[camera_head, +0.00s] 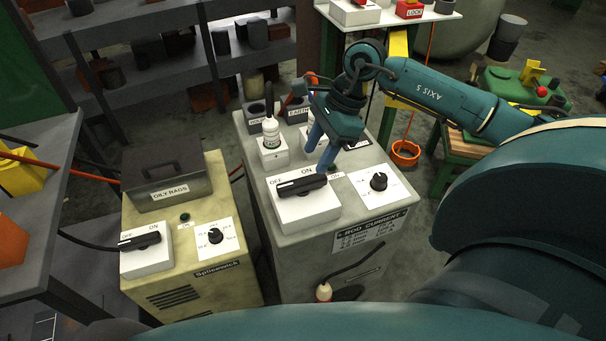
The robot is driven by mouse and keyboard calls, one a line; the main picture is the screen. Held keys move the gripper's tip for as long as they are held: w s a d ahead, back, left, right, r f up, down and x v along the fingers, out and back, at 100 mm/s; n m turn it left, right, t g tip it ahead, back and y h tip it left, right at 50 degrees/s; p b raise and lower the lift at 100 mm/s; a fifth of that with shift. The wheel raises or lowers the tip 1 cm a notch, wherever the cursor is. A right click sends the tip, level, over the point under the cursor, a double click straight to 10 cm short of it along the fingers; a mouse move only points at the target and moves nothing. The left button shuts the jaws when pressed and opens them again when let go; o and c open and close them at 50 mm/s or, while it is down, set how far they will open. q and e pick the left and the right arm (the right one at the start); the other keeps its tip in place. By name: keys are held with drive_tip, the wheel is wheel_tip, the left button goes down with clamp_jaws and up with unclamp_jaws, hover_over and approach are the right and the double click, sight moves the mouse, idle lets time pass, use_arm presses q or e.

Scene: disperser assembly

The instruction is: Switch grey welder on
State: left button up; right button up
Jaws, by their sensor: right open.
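The grey welder (350,258) stands in the middle of the camera_head view. On its top, a white box (306,210) carries a black switch handle (302,185) marked OFF and ON. The handle lies across the box, with a pale mark at its left end near OFF. My right gripper (321,153) points down just behind and above the handle's right end. Its blue fingers are open, with nothing seen between them. I cannot tell whether a fingertip touches the handle. My left gripper is out of view.
A yellowish welder (190,275) with a similar switch (140,240) and an oily rags box (168,185) stands to the left. An orange bucket (405,153) stands on the floor behind.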

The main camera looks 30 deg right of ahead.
sight(303, 180)
drive_tip(key=x, duration=0.7)
drive_tip(key=shift+a+f, duration=0.1)
drive_tip(key=shift+a, duration=0.05)
drive_tip(key=shift+c, duration=0.5)
drive_tip(key=c, duration=0.9)
